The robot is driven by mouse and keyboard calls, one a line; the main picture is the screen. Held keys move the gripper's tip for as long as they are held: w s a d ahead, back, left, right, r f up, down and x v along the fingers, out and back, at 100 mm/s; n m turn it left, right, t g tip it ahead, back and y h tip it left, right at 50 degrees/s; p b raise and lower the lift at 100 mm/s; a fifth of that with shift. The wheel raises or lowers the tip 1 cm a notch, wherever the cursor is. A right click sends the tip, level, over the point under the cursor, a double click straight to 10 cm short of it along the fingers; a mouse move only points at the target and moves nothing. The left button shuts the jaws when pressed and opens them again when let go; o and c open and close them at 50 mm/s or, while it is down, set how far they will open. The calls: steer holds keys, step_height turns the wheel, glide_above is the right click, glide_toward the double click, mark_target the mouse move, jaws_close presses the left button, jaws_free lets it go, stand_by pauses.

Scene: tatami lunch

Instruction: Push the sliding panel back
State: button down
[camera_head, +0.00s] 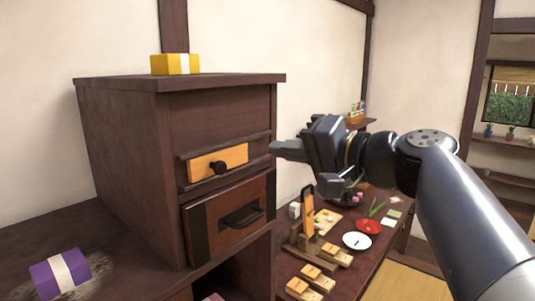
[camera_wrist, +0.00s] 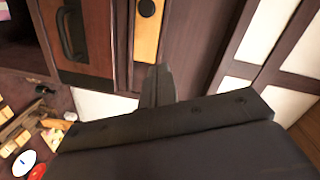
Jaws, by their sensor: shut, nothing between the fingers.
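The sliding panel (camera_head: 232,157) is a light wooden strip with a round black knob (camera_head: 218,167), set between dark rails on the front of a dark wooden cabinet. It also shows at the top of the wrist view (camera_wrist: 146,38), turned on its side, with its knob at the upper edge. My gripper (camera_head: 277,148) is shut and empty. In the head view its tips point left, just right of the rails' right end. In the wrist view the fingers (camera_wrist: 157,82) point toward the panel's end. I cannot tell the exact gap; no contact is clear.
Below the panel is a drawer (camera_head: 230,218) with a dark handle. A yellow wrapped box (camera_head: 174,64) sits on the cabinet (camera_head: 120,84), and a purple one (camera_head: 60,274) lies at lower left. A low table (camera_head: 345,284) with wooden blocks and plates stands right, below my arm.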

steer(key=shift+v, duration=1.95)
steer(key=shift+a, duration=0.15)
